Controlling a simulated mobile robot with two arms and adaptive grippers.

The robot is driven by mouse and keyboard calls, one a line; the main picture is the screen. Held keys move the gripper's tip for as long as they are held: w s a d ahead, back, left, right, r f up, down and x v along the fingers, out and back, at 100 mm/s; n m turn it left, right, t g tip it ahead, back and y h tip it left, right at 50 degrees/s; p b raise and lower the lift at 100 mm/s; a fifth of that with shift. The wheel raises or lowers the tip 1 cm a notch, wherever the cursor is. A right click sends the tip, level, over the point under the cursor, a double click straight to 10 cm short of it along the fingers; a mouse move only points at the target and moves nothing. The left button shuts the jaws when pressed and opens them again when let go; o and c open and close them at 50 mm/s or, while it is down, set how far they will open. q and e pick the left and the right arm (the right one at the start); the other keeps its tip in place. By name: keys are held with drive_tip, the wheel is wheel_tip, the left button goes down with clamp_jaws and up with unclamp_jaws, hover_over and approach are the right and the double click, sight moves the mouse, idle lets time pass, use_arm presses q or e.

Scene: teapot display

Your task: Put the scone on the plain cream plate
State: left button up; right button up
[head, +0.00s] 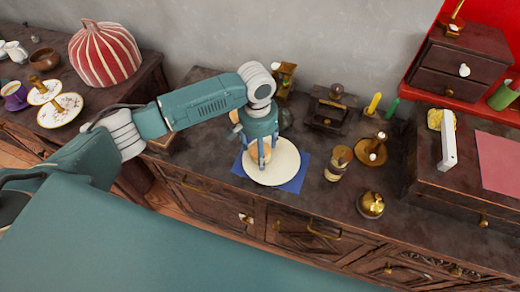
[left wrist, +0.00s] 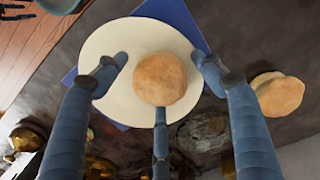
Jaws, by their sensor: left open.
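The scone (left wrist: 161,78) is round and golden brown, and in the left wrist view it lies over the middle of the plain cream plate (left wrist: 105,42). In the head view the scone (head: 266,151) shows only partly behind my fingers. The cream plate (head: 282,171) sits on a blue napkin (head: 297,182) on the dark cabinet top. My left gripper (head: 262,160) points down over the plate, also seen in the left wrist view (left wrist: 160,85). Its fingers are spread around the scone; two stand clear of its sides, and the third overlaps its lower edge.
A second tan, bun-like item (left wrist: 280,93) lies right of the plate in the left wrist view. A small jar (head: 335,169), a brass bell-like piece (head: 371,204) and a brass dish (head: 370,151) stand right of the plate. A wooden box (head: 465,150) stands farther right.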

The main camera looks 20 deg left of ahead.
use_arm(q)
wheel_tip(320, 180, up, 12)
drive_tip(key=shift+a, duration=0.2)
idle(0.5)
